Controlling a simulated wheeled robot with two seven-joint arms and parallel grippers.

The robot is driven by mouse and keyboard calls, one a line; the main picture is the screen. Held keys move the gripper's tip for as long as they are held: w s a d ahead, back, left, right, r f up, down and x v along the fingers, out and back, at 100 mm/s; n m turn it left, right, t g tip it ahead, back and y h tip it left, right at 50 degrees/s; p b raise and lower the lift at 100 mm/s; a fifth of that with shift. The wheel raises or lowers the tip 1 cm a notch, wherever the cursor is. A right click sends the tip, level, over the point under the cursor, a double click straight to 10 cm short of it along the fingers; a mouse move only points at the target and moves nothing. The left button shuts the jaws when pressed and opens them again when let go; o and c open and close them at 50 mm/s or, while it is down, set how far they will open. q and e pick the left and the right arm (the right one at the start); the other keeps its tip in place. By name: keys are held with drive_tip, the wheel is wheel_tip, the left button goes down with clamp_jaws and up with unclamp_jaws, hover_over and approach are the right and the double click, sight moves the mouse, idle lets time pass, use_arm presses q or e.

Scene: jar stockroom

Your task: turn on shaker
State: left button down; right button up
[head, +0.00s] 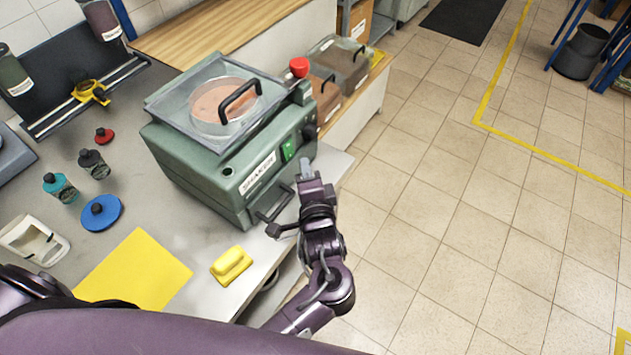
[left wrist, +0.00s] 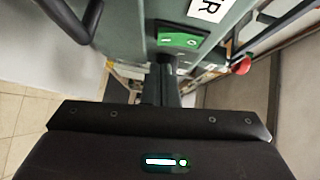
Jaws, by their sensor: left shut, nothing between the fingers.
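The green shaker (head: 205,165) stands on the grey bench, with a clear lid (head: 215,100) and black handle over a round pinkish dish. Its front carries a "SHAKER" label (head: 257,174) and a small green switch (head: 288,150). The switch (left wrist: 180,40) also shows in the left wrist view, just beyond my fingers. My left gripper (head: 306,170) is shut and empty, in front of the shaker's right end, close below the switch. In the left wrist view its fingers (left wrist: 160,80) point at the switch panel; I cannot tell whether they touch it.
A yellow sponge-like block (head: 231,265) and yellow sheet (head: 135,272) lie on the bench.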

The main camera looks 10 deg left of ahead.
sight(292, 155)
use_arm(q)
drive_tip(key=shift+w+a+f, duration=0.1)
drive_tip(key=shift+w+a, duration=0.1)
drive_tip(key=shift+a, duration=0.4)
drive_tip(key=shift+w+a+f, duration=0.1)
drive_tip(key=shift+w+a, duration=0.05)
drive_tip(key=shift+a, duration=0.4)
drive_tip(key=shift+w+a+m+t+p, duration=0.1)
drive_tip(key=shift+a+m+t+p, duration=0.25)
drive_tip(key=shift+p, duration=0.2)
drive_tip(key=shift+d, duration=0.1)
